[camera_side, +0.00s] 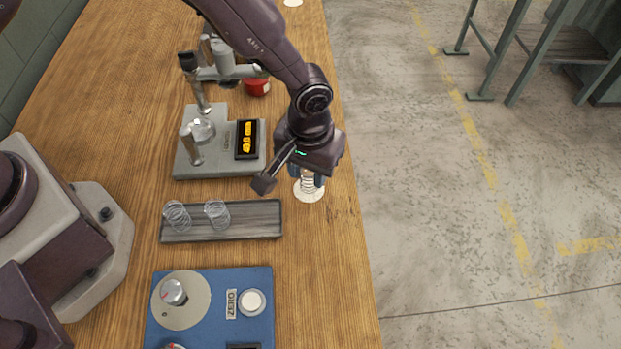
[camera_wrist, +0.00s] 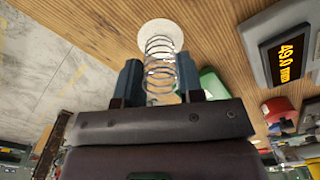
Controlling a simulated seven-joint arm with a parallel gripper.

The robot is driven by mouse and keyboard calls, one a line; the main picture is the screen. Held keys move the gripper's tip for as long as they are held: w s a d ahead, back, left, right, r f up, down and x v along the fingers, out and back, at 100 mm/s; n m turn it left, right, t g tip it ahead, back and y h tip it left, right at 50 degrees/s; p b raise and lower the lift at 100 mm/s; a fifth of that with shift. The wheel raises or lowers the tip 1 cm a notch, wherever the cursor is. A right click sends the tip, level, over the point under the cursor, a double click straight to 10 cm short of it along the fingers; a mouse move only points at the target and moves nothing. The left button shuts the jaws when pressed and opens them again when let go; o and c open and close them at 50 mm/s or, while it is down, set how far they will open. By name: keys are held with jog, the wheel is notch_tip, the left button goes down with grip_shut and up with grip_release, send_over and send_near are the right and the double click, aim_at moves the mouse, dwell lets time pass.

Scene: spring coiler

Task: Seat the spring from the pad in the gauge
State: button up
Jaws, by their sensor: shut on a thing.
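My gripper (camera_side: 306,177) is shut on a wire coil spring (camera_side: 308,187), which stands roughly upright between the fingers. The spring is over the round white pad (camera_side: 311,196) near the table's right edge. The wrist view shows the spring (camera_wrist: 160,55) between the two blue fingers, its far end in front of the pad (camera_wrist: 178,32). I cannot tell whether it touches the pad. The grey gauge (camera_side: 215,167) stands behind and left of my gripper. It has a round seat (camera_side: 201,129), an upright post and a lit yellow display (camera_side: 246,139). Its seat looks empty.
A grey tray (camera_side: 250,221) in front of the gauge holds two springs (camera_side: 177,215) (camera_side: 217,212). A blue panel (camera_side: 215,320) with a knob and a ZERO button lies nearer. A red object (camera_side: 257,86) is behind the gauge.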

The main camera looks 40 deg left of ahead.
jog(key=shift+r, duration=0.15)
jog(key=shift+r, duration=1.15)
jog(key=shift+r, duration=0.45)
notch_tip(320, 180, up, 10)
jog(key=s+a, duration=0.3)
jog(key=a, duration=0.9)
jog(key=s+a, duration=0.2)
jog(key=a, duration=0.9)
jog(key=shift+a+f, duration=0.2)
jog(key=shift+f, duration=5.1)
